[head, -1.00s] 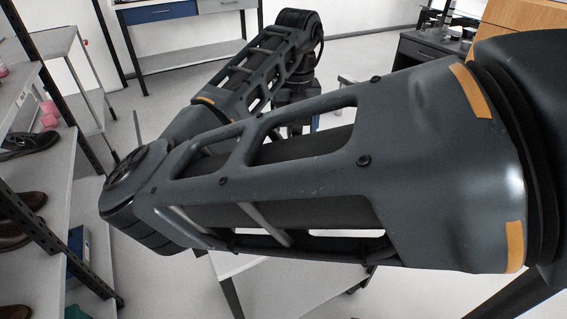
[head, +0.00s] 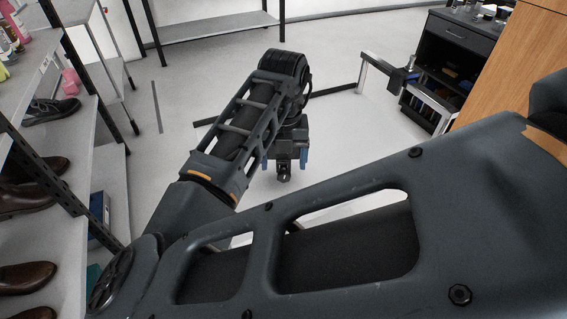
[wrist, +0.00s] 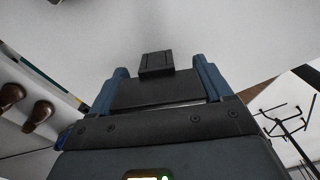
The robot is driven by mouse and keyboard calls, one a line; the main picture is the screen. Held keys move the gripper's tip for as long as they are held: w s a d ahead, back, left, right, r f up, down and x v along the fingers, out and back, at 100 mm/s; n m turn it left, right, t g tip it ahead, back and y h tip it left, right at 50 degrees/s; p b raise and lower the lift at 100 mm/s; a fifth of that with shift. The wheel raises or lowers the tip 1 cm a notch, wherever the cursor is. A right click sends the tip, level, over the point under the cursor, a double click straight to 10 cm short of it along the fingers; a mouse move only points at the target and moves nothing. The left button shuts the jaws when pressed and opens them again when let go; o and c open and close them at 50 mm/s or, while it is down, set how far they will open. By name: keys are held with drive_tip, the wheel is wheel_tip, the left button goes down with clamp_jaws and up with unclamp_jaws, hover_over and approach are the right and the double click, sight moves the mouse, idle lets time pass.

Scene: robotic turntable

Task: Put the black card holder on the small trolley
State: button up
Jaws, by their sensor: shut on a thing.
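My gripper (head: 287,163) is in the middle of the head view, beyond my forearm, over pale floor. Its two blue fingers point down. In the wrist view my gripper (wrist: 160,75) is shut on the black card holder (wrist: 157,62), a small dark block between the blue fingertips. In the head view the card holder (head: 284,174) shows as a small dark piece just below the gripper. I cannot tell for sure which piece is the small trolley; a low dark unit with a metal frame (head: 430,108) stands at the right.
A shelf rack with shoes (head: 25,195) stands close on the left. A black drawer cabinet (head: 455,55) and a wooden panel (head: 515,70) are on the right. A long bench (head: 215,26) stands at the back. The floor around the gripper is clear.

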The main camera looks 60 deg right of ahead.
drive_tip(key=shift+f, duration=1)
drive_tip(key=shift+f, duration=0.2)
drive_tip(key=o, duration=1.1)
